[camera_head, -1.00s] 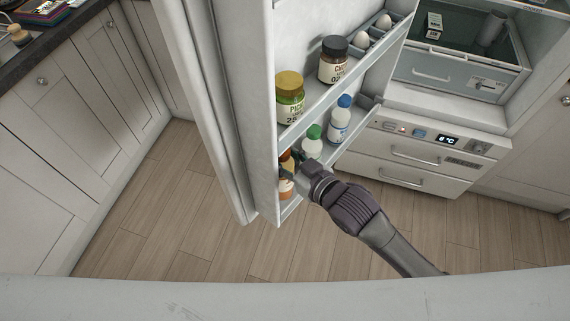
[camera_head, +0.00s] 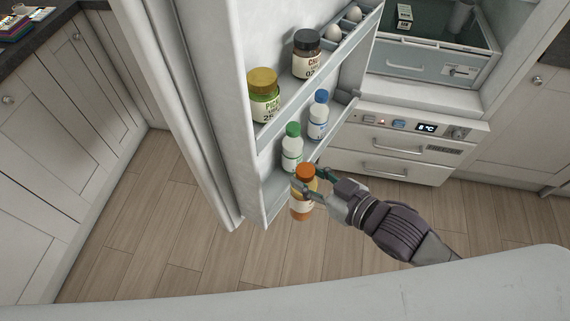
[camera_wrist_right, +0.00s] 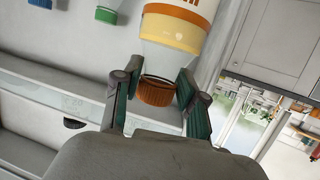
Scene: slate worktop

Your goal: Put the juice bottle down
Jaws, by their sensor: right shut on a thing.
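The juice bottle (camera_head: 302,207), with an orange cap and orange contents, is held by my right gripper (camera_head: 312,182) just outside the lower shelf of the open fridge door. In the right wrist view the bottle (camera_wrist_right: 178,32) appears cap-down in the picture, with my right gripper's fingers (camera_wrist_right: 158,95) on either side of its neck and orange cap. In the head view the bottle is about upright, over the floor in front of the door shelf (camera_head: 274,186). My left gripper is not in view.
A green-capped bottle (camera_head: 292,150) and a blue-capped bottle (camera_head: 318,118) stand on the lower door shelf. A pickle jar (camera_head: 264,98) and a dark-lidded jar (camera_head: 306,56) stand on the shelf above, with eggs (camera_head: 331,31) beside them. The shelf's near end is free.

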